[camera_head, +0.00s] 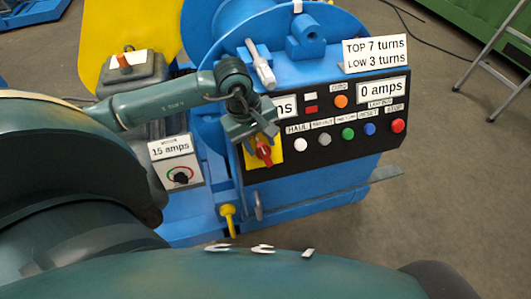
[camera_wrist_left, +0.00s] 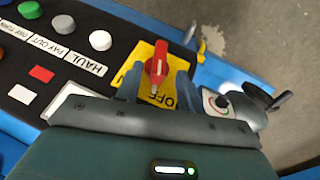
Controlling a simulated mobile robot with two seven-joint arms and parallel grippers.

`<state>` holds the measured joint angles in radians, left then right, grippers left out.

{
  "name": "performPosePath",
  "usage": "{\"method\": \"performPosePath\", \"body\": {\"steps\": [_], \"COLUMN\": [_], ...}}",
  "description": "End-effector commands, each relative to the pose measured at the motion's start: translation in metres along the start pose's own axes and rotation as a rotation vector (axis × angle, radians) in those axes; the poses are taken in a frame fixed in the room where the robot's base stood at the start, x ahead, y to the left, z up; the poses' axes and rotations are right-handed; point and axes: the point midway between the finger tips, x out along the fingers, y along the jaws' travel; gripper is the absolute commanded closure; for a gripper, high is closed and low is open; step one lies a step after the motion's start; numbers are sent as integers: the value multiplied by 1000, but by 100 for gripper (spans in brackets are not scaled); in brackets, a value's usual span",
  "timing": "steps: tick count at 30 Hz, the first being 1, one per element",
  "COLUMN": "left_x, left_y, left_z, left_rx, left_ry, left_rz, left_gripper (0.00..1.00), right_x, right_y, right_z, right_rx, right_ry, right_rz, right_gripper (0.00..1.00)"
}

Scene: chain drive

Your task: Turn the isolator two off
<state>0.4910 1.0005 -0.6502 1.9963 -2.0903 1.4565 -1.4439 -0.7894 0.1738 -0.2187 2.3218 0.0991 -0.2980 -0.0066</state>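The isolator is a red rotary handle (camera_head: 264,152) on a yellow plate, at the lower left of the black control panel. No number shows on it, so I cannot tell whether it is number two. In the left wrist view the red handle (camera_wrist_left: 158,66) points up the picture, and OFF is lettered on the yellow plate (camera_wrist_left: 163,93) to its lower right. My left gripper (camera_head: 259,139) is at the handle, its fingers (camera_wrist_left: 157,82) apart, one on each side of the red handle. Contact is not clear. My right gripper is not in view.
The panel (camera_head: 325,120) carries several coloured buttons right of the isolator. A grey box marked 15 amps (camera_head: 176,160) with a black knob stands to the left. A white lever (camera_head: 261,66) is above, and a yellow handle (camera_head: 227,213) is below.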

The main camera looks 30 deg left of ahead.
Motion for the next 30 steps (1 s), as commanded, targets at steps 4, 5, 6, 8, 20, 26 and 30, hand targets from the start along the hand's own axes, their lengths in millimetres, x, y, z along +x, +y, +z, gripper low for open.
{"method": "performPosePath", "body": {"steps": [4,5,6,8,20,26,30], "left_x": [29,33,38,44,53,53,53], "left_y": [0,0,0,0,0,0,0], "left_z": [1,1,0,1,0,0,0], "left_rx": [-2,-2,-2,-1,-1,-1,-1], "left_ry": [-3,-4,-3,-2,-1,-1,-1], "left_rz": [-1,0,1,1,1,1,1], "left_gripper": [62,62,62,62,62,76,87], "right_x": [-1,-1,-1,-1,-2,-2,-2], "right_y": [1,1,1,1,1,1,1], "right_z": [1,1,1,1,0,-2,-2], "right_rx": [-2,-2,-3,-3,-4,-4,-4], "right_ry": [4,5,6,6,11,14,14], "right_rz": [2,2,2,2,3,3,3], "right_gripper": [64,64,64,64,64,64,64]}}
